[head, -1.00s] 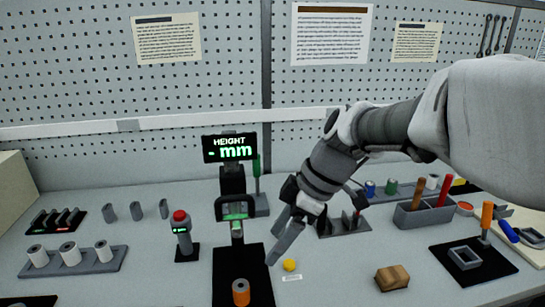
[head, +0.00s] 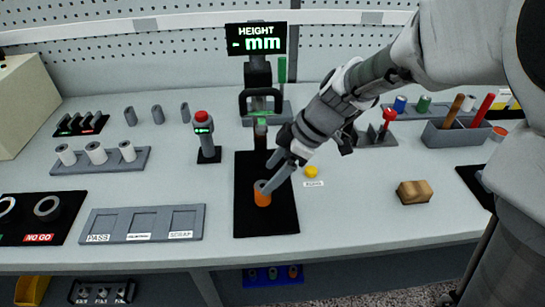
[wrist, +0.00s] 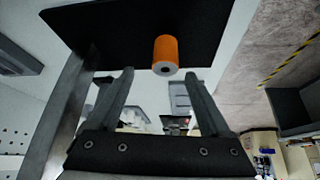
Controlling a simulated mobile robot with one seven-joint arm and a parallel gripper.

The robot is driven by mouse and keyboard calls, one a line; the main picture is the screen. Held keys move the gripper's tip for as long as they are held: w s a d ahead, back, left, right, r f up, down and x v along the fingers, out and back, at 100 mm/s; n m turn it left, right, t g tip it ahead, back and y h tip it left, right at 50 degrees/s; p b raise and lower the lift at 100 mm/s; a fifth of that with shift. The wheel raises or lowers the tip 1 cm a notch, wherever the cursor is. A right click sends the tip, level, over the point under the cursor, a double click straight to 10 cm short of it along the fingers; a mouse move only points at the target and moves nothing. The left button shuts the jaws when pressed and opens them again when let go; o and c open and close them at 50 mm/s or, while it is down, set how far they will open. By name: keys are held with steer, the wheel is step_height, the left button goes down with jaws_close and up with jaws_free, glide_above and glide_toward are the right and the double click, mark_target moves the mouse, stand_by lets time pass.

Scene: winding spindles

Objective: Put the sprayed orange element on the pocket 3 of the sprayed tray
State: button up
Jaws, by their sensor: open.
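The orange element (head: 262,196) is a short cylinder with a hole in its grey end. It stands upright on the black mat (head: 266,225) below the height gauge. My gripper (head: 276,186) is open and empty, with its fingers angled down right at the element. In the wrist view the orange element (wrist: 165,50) is just beyond the open fingers (wrist: 158,78), roughly between their lines. Contact cannot be told. A grey three-pocket tray (head: 142,239) lies left of the mat, its pockets empty. The left label reads PASS, the right SCRAP; the middle is unreadable. No tray is visibly marked as sprayed.
The height gauge display (head: 256,40) stands behind the mat. A red-topped device (head: 204,138) and a grey rack (head: 98,165) with white cylinders are behind left. A yellow button (head: 311,172) and a wooden block (head: 413,192) are to the right. The front table strip is clear.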

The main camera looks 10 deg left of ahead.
steer(key=x, duration=0.5)
steer(key=shift+s+d+f+b, duration=0.15)
steer(key=shift+s+d+b, duration=0.2)
steer(key=shift+s, duration=0.05)
steer(key=shift+a+f, duration=0.2)
steer(key=shift+f, duration=0.1)
steer(key=shift+c, duration=0.2)
jaws_close()
